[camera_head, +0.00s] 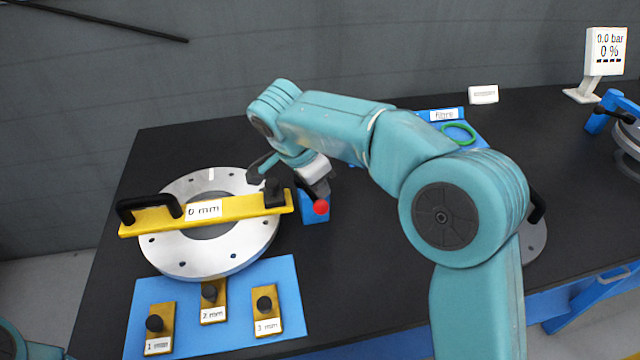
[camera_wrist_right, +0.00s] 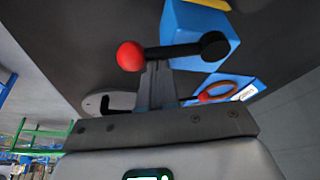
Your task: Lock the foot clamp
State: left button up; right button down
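The foot clamp shows in the head view as a blue block (camera_head: 315,207) beside the flanged plate, with a red ball knob (camera_head: 321,207) on its dark lever. In the right wrist view the block (camera_wrist_right: 203,35), the black lever (camera_wrist_right: 190,50) and the red knob (camera_wrist_right: 130,56) show just beyond the fingertips. My right gripper (camera_head: 322,190) is at the lever; its fingers (camera_wrist_right: 157,68) look together in the wrist view, close to the lever beside the knob. I cannot tell whether they touch it. My left gripper is out of view.
A yellow bar labelled 0 mm (camera_head: 240,209) with black handles lies across the round flange (camera_head: 215,255). A blue mat (camera_head: 285,285) with several labelled brass pieces lies in front. A green ring (camera_head: 459,133) lies on a blue tray behind my right arm. A display (camera_head: 606,50) stands at back right.

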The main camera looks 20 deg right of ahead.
jog(key=shift+a, duration=0.15)
jog(key=p+v, duration=0.4)
jog(key=v, duration=1.2)
jog(key=shift+r, duration=0.15)
